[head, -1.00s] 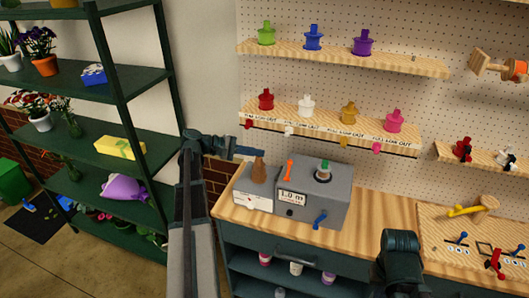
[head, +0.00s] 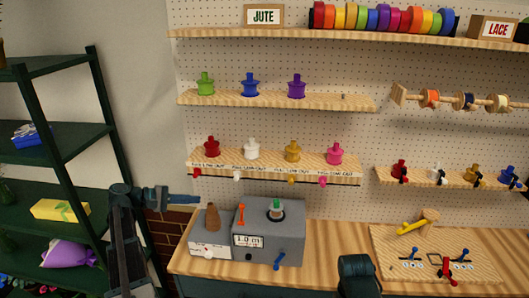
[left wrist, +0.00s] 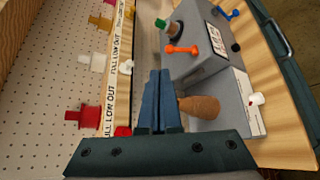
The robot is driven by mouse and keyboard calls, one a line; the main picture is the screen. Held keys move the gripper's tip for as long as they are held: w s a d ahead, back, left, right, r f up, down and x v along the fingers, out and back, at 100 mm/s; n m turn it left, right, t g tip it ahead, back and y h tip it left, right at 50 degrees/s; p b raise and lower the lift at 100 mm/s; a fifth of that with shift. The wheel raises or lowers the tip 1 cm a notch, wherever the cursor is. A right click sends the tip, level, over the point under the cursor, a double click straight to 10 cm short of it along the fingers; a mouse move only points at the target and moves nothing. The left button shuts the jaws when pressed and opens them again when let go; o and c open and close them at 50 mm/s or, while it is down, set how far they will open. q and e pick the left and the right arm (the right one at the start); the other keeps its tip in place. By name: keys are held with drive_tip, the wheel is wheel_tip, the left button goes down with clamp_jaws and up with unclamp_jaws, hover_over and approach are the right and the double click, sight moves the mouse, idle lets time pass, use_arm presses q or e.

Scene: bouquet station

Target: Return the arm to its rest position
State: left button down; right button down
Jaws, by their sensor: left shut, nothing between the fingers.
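My left gripper (head: 182,198) is shut and empty. In the head view it is held level just left of the grey machine (head: 270,236), near the brown cone (head: 212,217). In the left wrist view its two blue fingers (left wrist: 160,85) lie together, with the brown cone (left wrist: 200,107) just to their right; I cannot tell if they touch. A dark rounded part of my right arm (head: 357,275) shows at the bottom of the head view. My right gripper's fingers do not show.
A green shelf rack (head: 70,137) stands on the left with a yellow box (head: 60,209) and a purple bundle (head: 68,254). Pegboard shelves (head: 275,100) hold coloured spools. A board (head: 440,255) with a yellow-handled tool lies on the counter's right. Counter beside the machine is clear.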

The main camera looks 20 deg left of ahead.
use_arm(q)
drive_tip(key=d+f+m+g+y+b, duration=0.15)
drive_tip(key=d+f, duration=0.25)
drive_tip(key=d, duration=0.4)
drive_tip(key=s+d+f+m+g+b, duration=0.1)
drive_tip(key=d+f+m+g, duration=0.3)
drive_tip(key=d, duration=0.5)
drive_tip(key=d+f+m+g+y+b, duration=0.1)
drive_tip(key=d+f+m+g+b, duration=0.1)
drive_tip(key=d+f, duration=0.45)
drive_tip(key=s+d+f+m+y+b, duration=0.1)
drive_tip(key=s+d+f+m+y, duration=0.2)
drive_tip(key=s+d, duration=0.2)
drive_tip(key=s+d+f+m+g+y+b, duration=0.1)
drive_tip(key=s+d+f+m+y+b, duration=0.1)
drive_tip(key=d, duration=0.5)
drive_tip(key=s+d+f+m+g+y+b, duration=0.1)
drive_tip(key=s+d+f+m+y, duration=0.3)
drive_tip(key=s+d+m, duration=0.2)
drive_tip(key=shift+s+d, duration=0.4)
drive_tip(key=shift+s, duration=0.55)
